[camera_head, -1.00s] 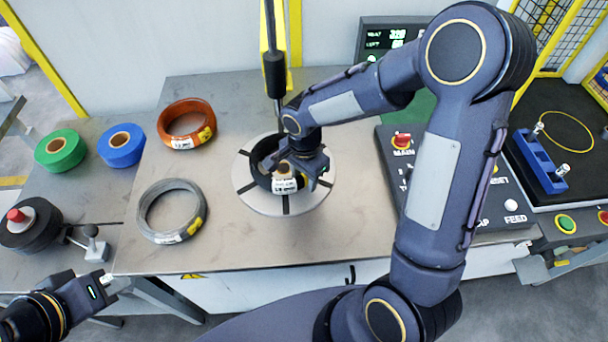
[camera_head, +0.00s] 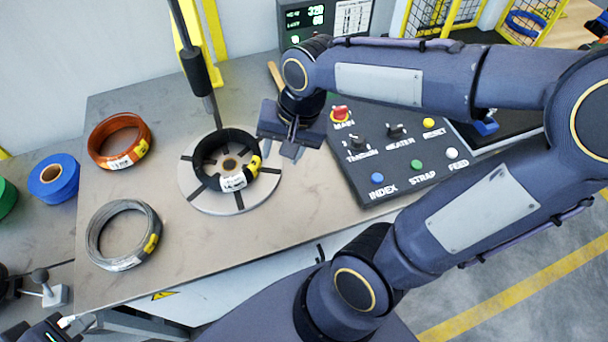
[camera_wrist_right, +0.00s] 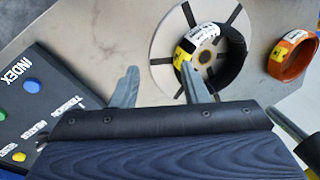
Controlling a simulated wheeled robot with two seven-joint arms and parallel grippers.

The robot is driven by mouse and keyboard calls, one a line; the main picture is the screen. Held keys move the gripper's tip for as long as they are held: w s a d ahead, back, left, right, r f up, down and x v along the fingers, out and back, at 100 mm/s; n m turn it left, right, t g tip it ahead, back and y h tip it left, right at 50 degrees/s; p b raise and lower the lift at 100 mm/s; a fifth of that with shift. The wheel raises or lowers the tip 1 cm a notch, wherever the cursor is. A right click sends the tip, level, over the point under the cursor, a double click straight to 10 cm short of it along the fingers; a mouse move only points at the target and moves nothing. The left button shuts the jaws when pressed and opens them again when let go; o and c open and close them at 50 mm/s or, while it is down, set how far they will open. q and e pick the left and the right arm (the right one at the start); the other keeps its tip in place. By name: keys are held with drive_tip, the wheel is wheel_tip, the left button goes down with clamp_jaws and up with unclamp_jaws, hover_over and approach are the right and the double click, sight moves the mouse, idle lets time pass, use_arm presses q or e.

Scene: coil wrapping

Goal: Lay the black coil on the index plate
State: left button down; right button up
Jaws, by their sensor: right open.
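The black coil (camera_head: 224,162) lies on the round light index plate (camera_head: 202,197), around its centre hub. The coil has a white label and a yellow tag. My right gripper (camera_head: 290,146) is open and empty, to the right of the coil and apart from it. In the right wrist view the two fingers of my right gripper (camera_wrist_right: 160,88) are spread, with the coil (camera_wrist_right: 232,62) and the plate (camera_wrist_right: 163,45) beyond them. My left gripper (camera_head: 62,325) shows only in part at the lower left corner; its fingers are not clear.
An orange coil (camera_head: 104,136) and a grey coil (camera_head: 95,232) lie left of the plate. Blue tape (camera_head: 54,177) is further left. A control panel (camera_head: 372,180) with buttons stands to the right. A vertical rod (camera_head: 196,75) rises behind the plate.

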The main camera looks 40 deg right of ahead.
drive_tip(key=s+r+n+t+y, duration=0.1)
drive_tip(key=s+n+t, duration=0.2)
drive_tip(key=s+n, duration=0.3)
drive_tip(key=shift+s+a+t+y, duration=0.2)
drive_tip(key=shift+s+t+y, duration=0.1)
drive_tip(key=shift+s, duration=1.25)
